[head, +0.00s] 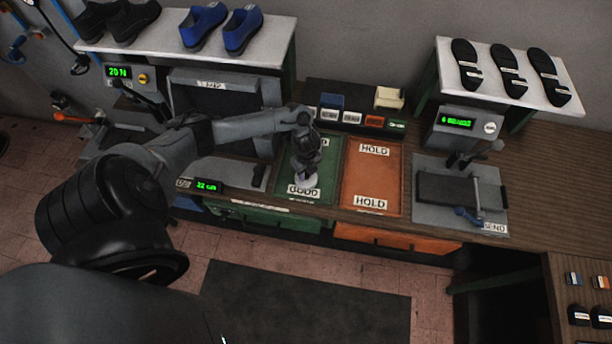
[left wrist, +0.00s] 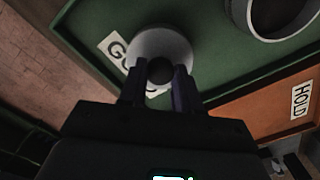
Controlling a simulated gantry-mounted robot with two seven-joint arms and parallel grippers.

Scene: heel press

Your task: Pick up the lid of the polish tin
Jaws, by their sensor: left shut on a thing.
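My left gripper (head: 304,172) is over the near part of the green GOOD mat (head: 324,172), its fingers pointing down. In the left wrist view its fingers (left wrist: 158,88) are shut on the dark round knob of a pale, round lid (left wrist: 163,43). The lid also shows below the gripper in the head view (head: 306,184), partly covering the near GOOD label. I cannot tell whether it touches the mat. An open round tin (left wrist: 277,14) with a light rim and dark inside stands on the green mat, apart from the lid. My right gripper is not in view.
The orange HOLD mat (head: 372,178) lies right of the green mat and looks empty. Small boxes and labelled blocks (head: 352,117) stand behind the mats. A press with a green display (head: 455,124) and a grey SEND plate (head: 488,227) are further right.

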